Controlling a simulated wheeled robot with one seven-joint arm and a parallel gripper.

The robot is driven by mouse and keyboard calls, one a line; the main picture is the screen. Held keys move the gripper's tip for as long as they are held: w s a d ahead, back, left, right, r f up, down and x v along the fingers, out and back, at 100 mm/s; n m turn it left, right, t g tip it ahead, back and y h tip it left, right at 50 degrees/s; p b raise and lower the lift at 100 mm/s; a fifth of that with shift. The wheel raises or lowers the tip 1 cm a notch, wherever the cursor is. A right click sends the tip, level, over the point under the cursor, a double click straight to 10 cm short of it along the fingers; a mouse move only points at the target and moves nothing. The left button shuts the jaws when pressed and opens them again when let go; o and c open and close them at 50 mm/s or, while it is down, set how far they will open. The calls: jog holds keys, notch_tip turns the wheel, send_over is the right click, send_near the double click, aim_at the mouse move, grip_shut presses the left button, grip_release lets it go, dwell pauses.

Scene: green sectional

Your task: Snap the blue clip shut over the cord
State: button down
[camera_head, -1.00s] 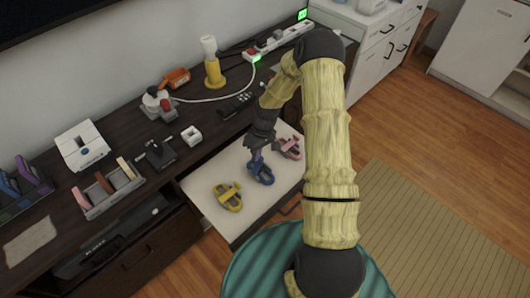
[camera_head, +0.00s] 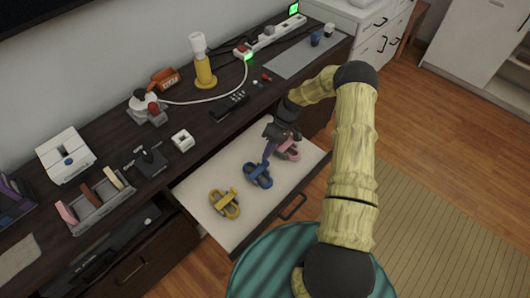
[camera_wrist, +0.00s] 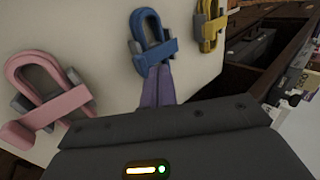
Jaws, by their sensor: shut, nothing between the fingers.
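The blue clip (camera_head: 257,176) lies on the pale floor of the open drawer, between a yellow clip (camera_head: 224,204) and a pink clip (camera_head: 288,151). In the wrist view the blue clip (camera_wrist: 154,50) shows a rounded loop with a bar across it. My gripper (camera_head: 266,158) is shut and empty, its purple fingers pointing down at the blue clip's near end. In the wrist view the fingertips (camera_wrist: 157,72) overlap the bar's lower edge; I cannot tell whether they touch. No cord can be made out at the blue clip. A white cord (camera_head: 205,100) runs across the desk top.
The drawer (camera_head: 240,238) is pulled out below the dark desk. A yellow lamp (camera_head: 205,72), a remote (camera_head: 229,106), a white power strip (camera_head: 272,33) and a slotted holder (camera_head: 97,204) stand on the desk. A green striped round seat (camera_head: 262,272) is before the drawer.

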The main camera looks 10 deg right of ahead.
aim_at(267, 161)
jog(key=shift+w+d+f+b, duration=0.15)
jog(key=shift+d+f+b, duration=0.15)
jog(key=shift+f, duration=0.25)
jog(key=shift+w+d+f+b, duration=0.2)
jog(key=shift+f+b, duration=0.2)
jog(key=shift+f, duration=0.15)
jog(key=shift+w+d+f+b, duration=0.2)
jog(key=shift+f+b, duration=0.15)
jog(key=shift+f, duration=0.2)
jog(key=shift+s, duration=0.15)
jog(key=shift+r+p, duration=0.5)
jog(key=shift+r, duration=0.3)
jog(key=shift+r, duration=0.35)
jog(key=w+d+r, duration=0.5)
jog(key=d+r, duration=0.1)
jog(key=d, duration=0.2)
jog(key=shift+w+p, duration=0.25)
jog(key=shift+p, duration=0.15)
